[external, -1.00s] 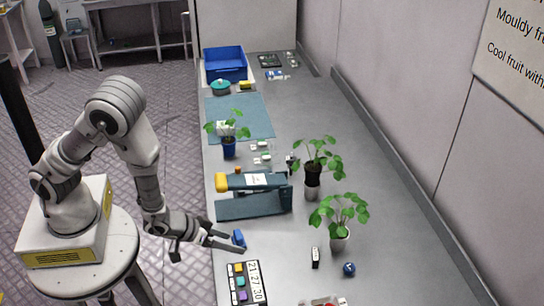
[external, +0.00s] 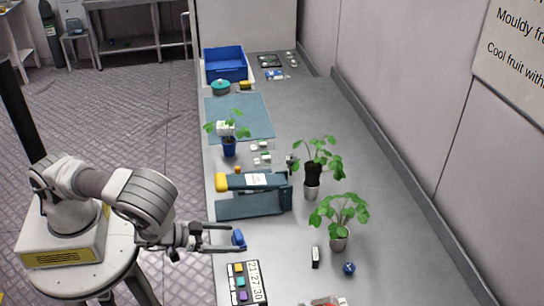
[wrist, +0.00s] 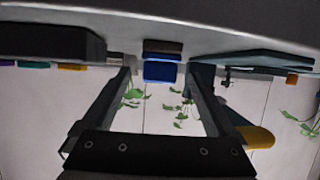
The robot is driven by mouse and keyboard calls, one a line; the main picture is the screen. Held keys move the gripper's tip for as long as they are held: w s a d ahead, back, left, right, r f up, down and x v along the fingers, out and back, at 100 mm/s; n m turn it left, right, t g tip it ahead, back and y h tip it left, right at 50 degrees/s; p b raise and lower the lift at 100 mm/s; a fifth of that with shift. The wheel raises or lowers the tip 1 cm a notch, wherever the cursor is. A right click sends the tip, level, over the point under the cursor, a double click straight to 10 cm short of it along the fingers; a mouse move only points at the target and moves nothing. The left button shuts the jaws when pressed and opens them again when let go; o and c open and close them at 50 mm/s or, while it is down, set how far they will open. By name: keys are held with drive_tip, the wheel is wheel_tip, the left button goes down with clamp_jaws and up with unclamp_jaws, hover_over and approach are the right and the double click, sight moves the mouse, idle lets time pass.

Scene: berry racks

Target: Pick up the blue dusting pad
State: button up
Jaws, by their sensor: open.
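The blue dusting pad (external: 238,239) lies near the left edge of the bench, just in front of the teal device. It also shows in the wrist view (wrist: 160,72), centred between the fingertips, with a brown strip beside it. My gripper (external: 231,239) is open at the bench edge, with its fingers pointing right at the pad. In the wrist view the two fingers of my gripper (wrist: 160,76) reach to either side of the pad. I cannot tell whether they touch it.
The teal device (external: 250,205) with a yellow end stands just behind the pad. A dark tray with coloured blocks (external: 233,281) lies in front. Potted plants (external: 340,232) stand to the right. A blue crate (external: 225,75) is at the far end. Bare bench lies right of the pad.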

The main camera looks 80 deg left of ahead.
sight(235, 238)
drive_tip(key=shift+w+a+f+b, duration=0.1)
drive_tip(key=shift+w+f+b, duration=0.25)
drive_tip(key=shift+w, duration=0.1)
drive_tip(key=x, duration=0.2)
drive_tip(key=p+x, duration=0.1)
drive_tip(key=shift+w, duration=0.4)
drive_tip(key=shift+w+a+f, duration=0.15)
drive_tip(key=shift+w+f, duration=0.1)
drive_tip(key=shift+w, duration=0.3)
drive_tip(key=shift+c, duration=0.3)
drive_tip(key=c, duration=1.3)
drive_tip(key=shift+r, duration=0.2)
